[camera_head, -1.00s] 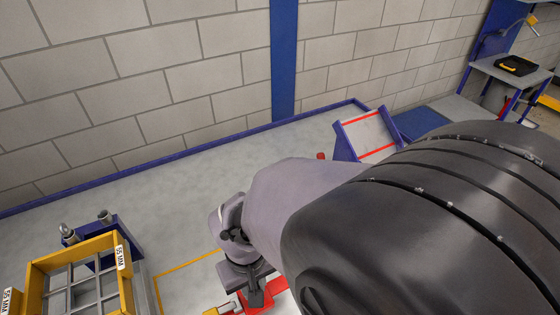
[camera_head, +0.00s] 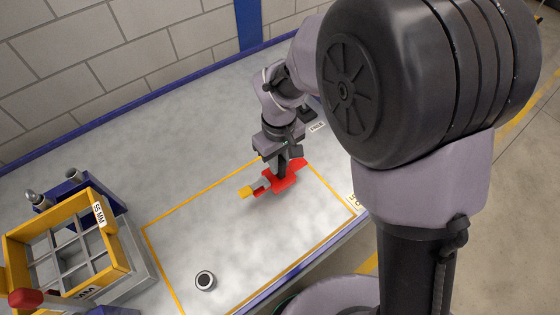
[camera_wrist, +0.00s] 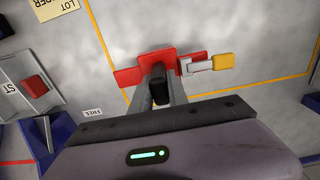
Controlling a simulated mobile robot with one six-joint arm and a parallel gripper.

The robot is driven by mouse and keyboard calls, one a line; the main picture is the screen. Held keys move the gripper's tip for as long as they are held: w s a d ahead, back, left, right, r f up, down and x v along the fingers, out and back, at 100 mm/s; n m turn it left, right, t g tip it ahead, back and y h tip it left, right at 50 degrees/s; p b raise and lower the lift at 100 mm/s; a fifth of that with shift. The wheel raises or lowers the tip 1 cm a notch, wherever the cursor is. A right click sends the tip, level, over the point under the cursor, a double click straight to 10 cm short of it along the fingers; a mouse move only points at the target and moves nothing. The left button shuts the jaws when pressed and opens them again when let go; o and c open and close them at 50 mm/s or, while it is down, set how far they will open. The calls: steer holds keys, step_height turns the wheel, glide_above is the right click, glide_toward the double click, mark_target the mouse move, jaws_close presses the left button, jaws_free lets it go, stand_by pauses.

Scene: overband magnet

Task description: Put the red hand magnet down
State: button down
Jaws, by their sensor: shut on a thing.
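The red hand magnet (camera_head: 288,180) is over the yellow-outlined area of the bench, near its back right part. A grey lever with a yellow end (camera_head: 246,191) sticks out to its left. My gripper (camera_head: 281,168) is above the magnet, pointing down, and shut on its dark handle. In the wrist view the red magnet (camera_wrist: 129,77) shows around the fingertips (camera_wrist: 160,86), with the black handle between them and the yellow end (camera_wrist: 222,61) to the right. The magnet looks level and close to the bench. I cannot tell whether it touches the surface.
A yellow-framed grid (camera_head: 110,252) marked 55 MM stands at the left, by a blue stand (camera_head: 100,190) with metal knobs. A FREE label (camera_head: 317,127) lies behind. The outline's middle is clear.

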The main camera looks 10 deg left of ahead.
mark_target(285, 177)
step_height(285, 177, down, 3)
steer(key=shift+f+b, duration=0.2)
steer(key=shift+b, duration=0.3)
steer(key=shift+s+r, duration=0.1)
steer(key=shift+r, duration=0.05)
steer(key=c, duration=1.7)
jaws_free()
steer(key=o, duration=0.4)
